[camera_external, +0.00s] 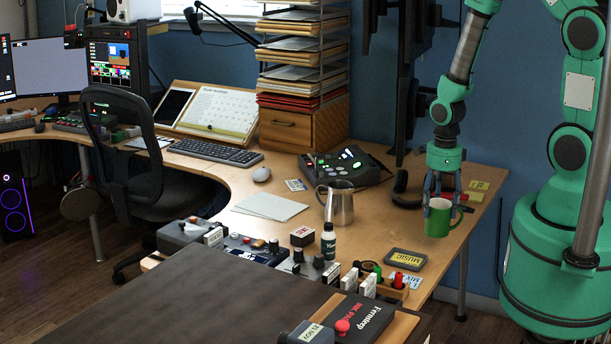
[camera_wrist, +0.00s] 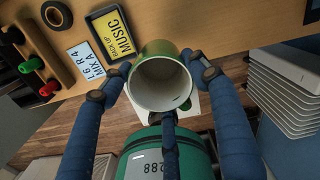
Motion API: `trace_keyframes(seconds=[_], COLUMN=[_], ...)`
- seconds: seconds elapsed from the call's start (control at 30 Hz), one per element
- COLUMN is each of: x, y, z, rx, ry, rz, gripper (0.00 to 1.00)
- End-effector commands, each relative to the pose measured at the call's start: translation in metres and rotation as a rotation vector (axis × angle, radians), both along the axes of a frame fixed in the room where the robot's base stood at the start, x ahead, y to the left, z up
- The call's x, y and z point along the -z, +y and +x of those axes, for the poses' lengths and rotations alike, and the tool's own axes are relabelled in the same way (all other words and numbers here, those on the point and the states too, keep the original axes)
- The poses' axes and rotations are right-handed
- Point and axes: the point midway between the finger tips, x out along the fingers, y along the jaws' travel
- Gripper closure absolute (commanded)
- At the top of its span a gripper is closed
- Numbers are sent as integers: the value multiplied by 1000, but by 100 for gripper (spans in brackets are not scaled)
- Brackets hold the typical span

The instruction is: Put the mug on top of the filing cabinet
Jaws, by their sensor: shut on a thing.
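The green mug (camera_external: 440,217) is in my gripper (camera_external: 436,192) near the right end of the curved wooden desk, with its handle toward the right.
A metal pitcher (camera_external: 339,204), a dark bottle (camera_external: 328,242) and a yellow-labelled MUSIC box (camera_external: 405,259) stand left of the mug. The MUSIC box (camera_wrist: 112,34) also shows in the wrist view. Pale ridged panels (camera_wrist: 285,90) lie at right there. A dark table (camera_external: 220,300) fills the foreground.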

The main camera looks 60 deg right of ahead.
Motion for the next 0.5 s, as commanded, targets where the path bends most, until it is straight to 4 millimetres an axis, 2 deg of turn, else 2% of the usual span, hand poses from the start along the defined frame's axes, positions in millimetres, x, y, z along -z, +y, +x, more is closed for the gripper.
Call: trace_keyframes(seconds=[0.2,0.5], x=[-21,-50], y=[34,90], z=[41,89], rx=[-219,-523], ry=[-1,-1], rz=[-1,0], gripper=[81,81])
